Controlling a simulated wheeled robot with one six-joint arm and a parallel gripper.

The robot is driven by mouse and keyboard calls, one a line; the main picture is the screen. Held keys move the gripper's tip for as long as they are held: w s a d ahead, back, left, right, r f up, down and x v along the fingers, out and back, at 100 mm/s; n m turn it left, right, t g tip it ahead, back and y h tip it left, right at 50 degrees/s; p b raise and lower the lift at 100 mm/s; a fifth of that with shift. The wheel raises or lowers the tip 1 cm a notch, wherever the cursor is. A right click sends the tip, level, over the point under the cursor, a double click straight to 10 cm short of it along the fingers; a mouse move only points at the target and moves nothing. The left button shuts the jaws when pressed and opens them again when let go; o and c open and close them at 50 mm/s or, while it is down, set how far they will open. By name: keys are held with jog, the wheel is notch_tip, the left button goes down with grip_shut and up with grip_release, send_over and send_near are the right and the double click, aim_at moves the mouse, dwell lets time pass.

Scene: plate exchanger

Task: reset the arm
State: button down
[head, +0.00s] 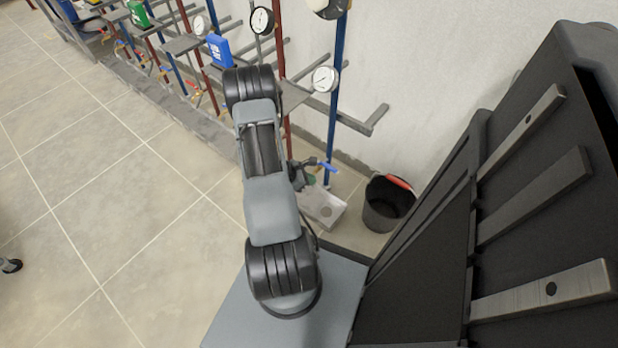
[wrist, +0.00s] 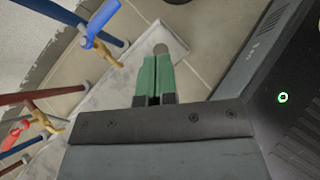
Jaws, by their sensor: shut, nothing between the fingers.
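My gripper (wrist: 156,66) shows in the wrist view as two green fingers side by side, shut with nothing between them. It points down over the tiled floor, near a pale grey slab or plinth. A blue valve handle (wrist: 101,22) on a blue pipe lies up and to the left of the fingers, apart from them.
Blue and red pipes with gauges (head: 325,78) and brackets line the wall. Large dark panels fill the right. The tiled floor (head: 110,190) at left is mostly clear.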

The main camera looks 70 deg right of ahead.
jog(key=shift+a+r, duration=0.2)
dwell(0.6)
jog(key=w+a+r+m+t+p, duration=0.15)
jog(key=w+a+r+p, duration=0.35)
jog(key=r, duration=0.7)
jog(key=w+a+r+m+t+p, duration=0.1)
jog(key=w+a+r+m+p, duration=0.15)
jog(key=w+r+p, duration=0.65)
jog(key=a+r+m+t+p, duration=0.1)
jog(key=a+r+t+p, duration=0.3)
jog(key=r, duration=1.1)
jog(key=a+r+m+t+y+p, duration=0.2)
jog(key=a+r+t+y+p, duration=0.2)
jog(key=a+r+p, duration=0.9)
jog(key=a+r+y, duration=0.2)
jog(key=a+r, duration=0.9)
jog(key=r, duration=0.3)
jog(key=shift+w+a+r, duration=0.3)
jog(key=shift+a+r, duration=0.05)
jog(key=shift+a, duration=0.05)
jog(key=shift+d+m+t, duration=0.1)
jog(key=shift+m+t, duration=0.15)
jog(key=shift+m, duration=0.05)
